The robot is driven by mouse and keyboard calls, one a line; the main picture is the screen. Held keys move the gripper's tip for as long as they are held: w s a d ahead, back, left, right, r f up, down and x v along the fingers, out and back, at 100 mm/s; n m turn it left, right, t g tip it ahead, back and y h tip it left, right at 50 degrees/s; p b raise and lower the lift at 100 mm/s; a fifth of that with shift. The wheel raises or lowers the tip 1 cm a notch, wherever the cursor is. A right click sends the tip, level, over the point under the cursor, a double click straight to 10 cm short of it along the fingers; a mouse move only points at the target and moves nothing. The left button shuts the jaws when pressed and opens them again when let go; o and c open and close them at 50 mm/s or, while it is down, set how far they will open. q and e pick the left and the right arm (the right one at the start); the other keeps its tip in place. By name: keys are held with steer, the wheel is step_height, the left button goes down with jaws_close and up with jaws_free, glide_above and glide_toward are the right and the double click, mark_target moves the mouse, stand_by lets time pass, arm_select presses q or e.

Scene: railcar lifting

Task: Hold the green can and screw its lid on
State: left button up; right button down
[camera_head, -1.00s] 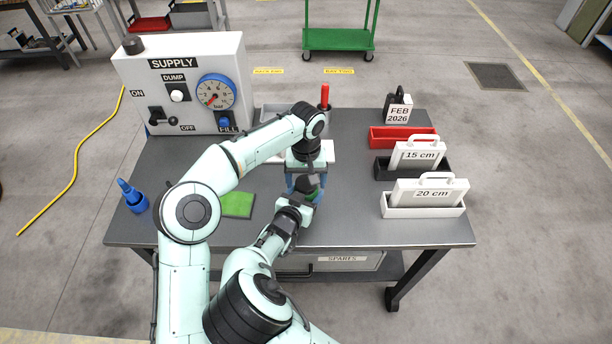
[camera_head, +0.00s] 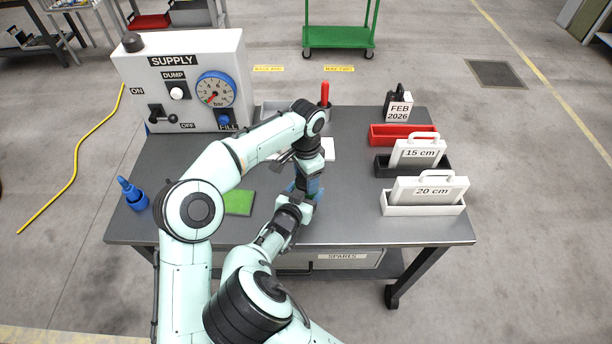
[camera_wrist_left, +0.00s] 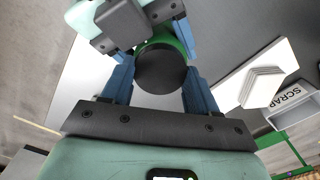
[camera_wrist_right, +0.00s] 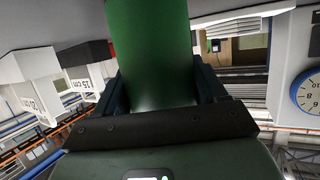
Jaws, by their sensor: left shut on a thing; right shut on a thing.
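The green can shows large in the right wrist view (camera_wrist_right: 152,50), between the fingers of my right gripper (camera_wrist_right: 155,75), which is shut on its side. The dark round lid (camera_wrist_left: 161,70) sits at the can's top in the left wrist view, with a green edge of the can behind it. My left gripper (camera_wrist_left: 158,62) is shut on the lid, one blue finger on each side. In the head view my left gripper (camera_head: 308,187) points down above my right one, over the middle of the table. There the grippers hide the can and lid. Whether the threads engage cannot be seen.
The supply panel (camera_head: 140,85) stands at the back left of the table. A green mat (camera_head: 239,203) and a blue bottle (camera_head: 133,196) lie left of my grippers. Red (camera_head: 388,140), black (camera_head: 381,167) and white (camera_head: 420,210) trays line the right. Bare tabletop (camera_head: 345,195) lies between.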

arm_select(q)
steer(key=o, duration=1.2)
steer(key=shift+c, duration=0.2)
steer(key=shift+r, duration=0.1)
steer(key=shift+r, duration=2.2)
steer(key=shift+c, duration=0.2)
steer(key=n, duration=0.1)
steer(key=r+n, duration=0.1)
steer(key=n, duration=0.1)
steer(key=shift+r, duration=0.3)
steer(key=r+n, duration=0.1)
steer(key=n, duration=0.3)
steer(key=shift+r+n, duration=0.3)
steer(key=shift+r, duration=0.1)
